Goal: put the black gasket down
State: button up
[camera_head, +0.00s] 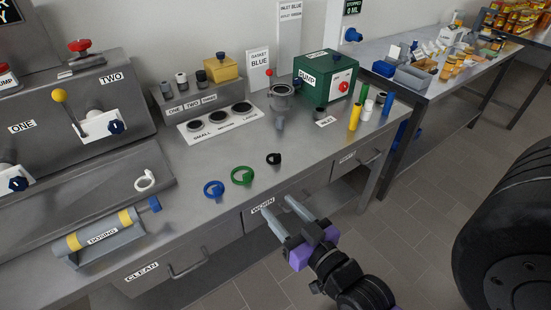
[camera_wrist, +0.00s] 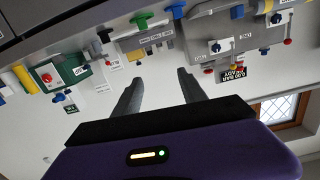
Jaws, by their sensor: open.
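The small black gasket (camera_head: 273,158) lies on the steel bench near its front edge, right of the green gasket (camera_head: 242,175) and blue gasket (camera_head: 214,189). My gripper (camera_head: 278,208) is open and empty, out in front of the bench edge and nearer the camera than the black gasket. It does not touch the gasket. In the wrist view my two fingers (camera_wrist: 160,76) stand apart with nothing between them. That view shows the bench tilted and upside down, with the green gasket (camera_wrist: 141,20) and a dark shape that may be the black gasket.
A white gasket (camera_head: 145,181) lies at the left. Behind stand a tray with small, medium and large rings (camera_head: 222,119), a metal inlet fitting (camera_head: 280,100) and a green pump (camera_head: 325,80). Drawers labelled CLEAN and WORN (camera_head: 264,206) are in the bench front.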

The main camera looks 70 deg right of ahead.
aim_at(278, 157)
jog(key=w+d+f+g, duration=0.1)
jog(key=d, duration=0.7)
jog(key=w+d+f+m+g, duration=0.1)
jog(key=d, duration=0.7)
jog(key=w+d+f+g+p, duration=0.1)
jog(key=d, duration=0.8)
jog(key=shift+w+m+h, duration=0.2)
jog(key=shift+m+h, duration=0.2)
jog(key=shift+w+a+f+n+y, duration=0.4)
jog(key=shift+w+f+y, duration=0.2)
jog(key=shift+w+f, duration=0.1)
jog(key=a+f+y, duration=0.1)
jog(key=w+a+f+n, duration=0.1)
jog(key=shift+a+f+n+y, duration=0.3)
jog(key=shift+y, duration=0.1)
jog(key=shift+a+f+n, duration=0.1)
jog(key=shift+n, duration=0.2)
jog(key=x, duration=0.2)
jog(key=p+x, duration=0.1)
jog(key=x, duration=0.1)
jog(key=p+x, duration=0.1)
jog(key=x, duration=0.1)
jog(key=shift+w+d+r, duration=0.25)
jog(key=shift+w+d+f, duration=0.25)
jog(key=shift+w+f, duration=0.05)
jog(key=shift+w, duration=0.2)
jog(key=shift+c, duration=0.2)
